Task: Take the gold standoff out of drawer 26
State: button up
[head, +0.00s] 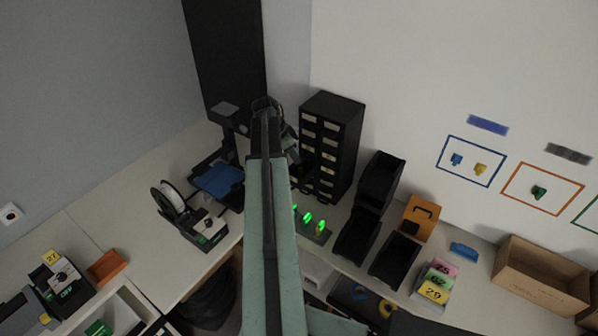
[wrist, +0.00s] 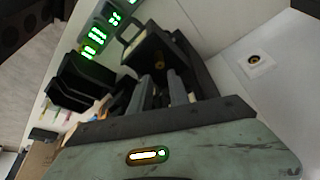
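The black drawer cabinet (head: 345,112) stands against the wall in the head view, with pale labels on its drawer fronts; the numbers are too small to read. At least one low drawer (head: 303,184) seems pulled out, partly hidden by my arm. My gripper (head: 264,104) is in front of and left of the cabinet, above the bench. In the wrist view, its two dark fingers (wrist: 162,88) look apart, with nothing clearly held. Beyond them is a dark open-topped box (wrist: 146,48), perhaps a drawer. A small gold-brown spot (wrist: 187,66) shows there; I cannot tell if it is the standoff.
Black bins (head: 380,180) stand right of the cabinet, also seen in the wrist view (wrist: 84,82). A unit with green lights (head: 318,230) sits in front. A printer with a blue bed (head: 219,181) and a spool (head: 172,199) stand left. A cardboard box (head: 540,275) is far right.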

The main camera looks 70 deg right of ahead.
aim_at(301, 172)
jog(key=b+x, duration=0.7)
jog(key=x, duration=0.1)
jog(key=shift+w+a+f+b, duration=0.2)
jog(key=shift+w+a+b, duration=0.1)
jog(key=shift+w, duration=0.1)
jog(key=shift+r, duration=0.2)
grip_shut()
